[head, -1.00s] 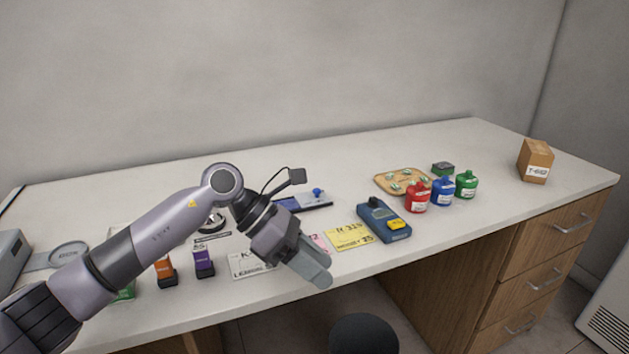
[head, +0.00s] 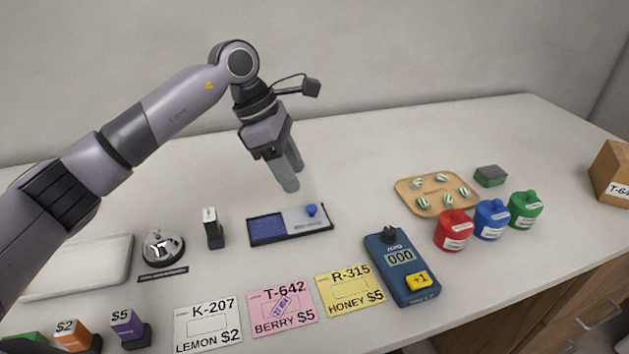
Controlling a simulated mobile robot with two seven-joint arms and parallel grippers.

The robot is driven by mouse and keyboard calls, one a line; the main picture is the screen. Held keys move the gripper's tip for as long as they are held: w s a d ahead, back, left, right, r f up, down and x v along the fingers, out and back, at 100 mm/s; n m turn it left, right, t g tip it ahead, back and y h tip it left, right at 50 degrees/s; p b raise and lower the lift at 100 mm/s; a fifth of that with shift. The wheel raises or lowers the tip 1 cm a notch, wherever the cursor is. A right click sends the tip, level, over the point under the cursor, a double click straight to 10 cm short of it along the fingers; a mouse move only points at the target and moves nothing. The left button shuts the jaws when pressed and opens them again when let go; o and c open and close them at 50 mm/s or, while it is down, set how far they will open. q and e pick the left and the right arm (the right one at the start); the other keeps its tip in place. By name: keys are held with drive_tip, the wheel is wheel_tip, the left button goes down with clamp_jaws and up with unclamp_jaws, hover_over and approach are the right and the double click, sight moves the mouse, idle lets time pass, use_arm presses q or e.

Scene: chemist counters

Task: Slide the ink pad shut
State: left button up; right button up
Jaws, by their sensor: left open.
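The ink pad (head: 267,229) lies flat on the counter in the head view. Its dark blue pad shows on the left part. A grey sliding lid (head: 296,219) with a round blue knob (head: 311,210) covers the right part, so the pad is partly open. My left gripper (head: 290,178) is open and empty, pointing down above and behind the ink pad, apart from it. My right gripper is not in view.
A black-and-white stamp (head: 212,229) and a bell (head: 162,248) stand left of the pad. Cards (head: 282,311) lie in front, with a blue counter device (head: 402,267) at right. Farther right are a wooden tray (head: 404,188) and coloured jars (head: 454,230). The counter behind the pad is clear.

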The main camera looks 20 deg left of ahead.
sight(311, 207)
use_arm(q)
drive_tip(key=shift+p+x, duration=0.35)
drive_tip(key=shift+x, duration=3.15)
